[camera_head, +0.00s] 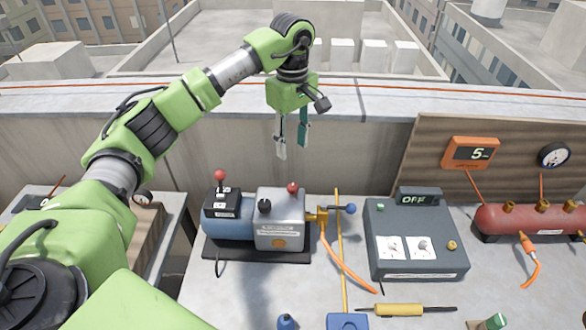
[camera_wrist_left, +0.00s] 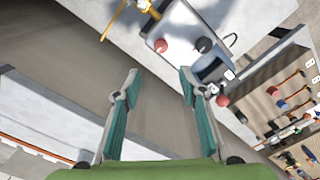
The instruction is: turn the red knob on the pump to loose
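The pump (camera_head: 280,230) stands on the table, with a silver body and a blue motor end on a black base. A red knob (camera_head: 292,187) sits on top of the silver body, right of a black knob (camera_head: 265,205). A red ball (camera_head: 219,174) tops a stalk on the black box at the motor end. The left wrist view also shows the red knob (camera_wrist_left: 160,45), black knob (camera_wrist_left: 205,45) and red ball (camera_wrist_left: 222,101). My left gripper (camera_head: 292,148) is open and empty, pointing down above and apart from the pump. My right gripper is not in view.
A brass valve with a blue-tipped handle (camera_head: 350,208) and orange hose project from the pump's right. A grey box with an OFF display (camera_head: 418,197) and a red tank (camera_head: 520,219) stand further right. A yellow-handled tool (camera_head: 400,310) lies in front. A parapet runs behind.

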